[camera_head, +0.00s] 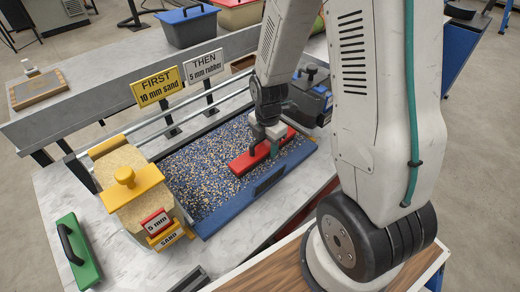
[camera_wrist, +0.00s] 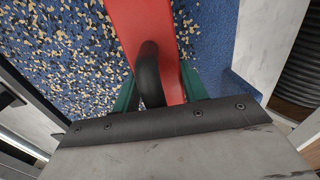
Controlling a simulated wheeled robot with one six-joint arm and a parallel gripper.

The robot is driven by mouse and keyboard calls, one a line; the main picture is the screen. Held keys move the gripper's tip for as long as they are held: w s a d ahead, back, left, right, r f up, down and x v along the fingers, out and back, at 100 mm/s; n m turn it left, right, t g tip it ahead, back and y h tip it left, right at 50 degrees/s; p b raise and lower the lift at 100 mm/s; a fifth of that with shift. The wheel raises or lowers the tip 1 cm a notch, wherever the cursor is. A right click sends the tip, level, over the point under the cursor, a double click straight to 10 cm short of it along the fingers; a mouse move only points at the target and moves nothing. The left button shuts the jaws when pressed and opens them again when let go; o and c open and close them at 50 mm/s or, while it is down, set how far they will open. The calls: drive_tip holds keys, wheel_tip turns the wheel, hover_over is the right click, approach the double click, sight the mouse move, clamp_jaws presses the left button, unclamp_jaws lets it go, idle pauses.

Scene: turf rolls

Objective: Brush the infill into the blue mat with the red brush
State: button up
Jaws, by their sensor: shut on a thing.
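In the wrist view the handle (camera_wrist: 150,75) arches between the fingers, above the red brush body (camera_wrist: 146,25). The brush's underside is hidden. Blue mat with few grains (camera_wrist: 215,45) shows right of the brush.
A sand hopper (camera_head: 125,165) with a yellow handle and labels stands left of the mat. A green brush (camera_head: 78,250) lies at the front left. Yellow "FIRST 10 mm sand" (camera_head: 156,87) and white "THEN 5 mm rubber" (camera_head: 203,67) signs stand behind. A dark box (camera_head: 312,97) stands back right.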

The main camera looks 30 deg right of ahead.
sight(214, 165)
drive_tip(key=shift+d, duration=0.45)
drive_tip(key=shift+a, duration=0.1)
drive_tip(key=shift+s+a, duration=0.15)
drive_tip(key=shift+a, duration=0.6)
drive_tip(key=shift+s+a, duration=0.15)
drive_tip(key=shift+a, duration=0.6)
drive_tip(key=shift+w+d, duration=0.2)
drive_tip(key=shift+d, duration=0.6)
drive_tip(key=shift+w+d, duration=0.15)
drive_tip(key=shift+d, duration=0.65)
drive_tip(key=shift+w+a, duration=0.7)
drive_tip(key=shift+a, duration=2.15)
drive_tip(key=shift+w+a, duration=0.75)
drive_tip(key=shift+a, duration=2.1)
drive_tip(key=shift+w+a, duration=0.7)
drive_tip(key=shift+a, duration=2.15)
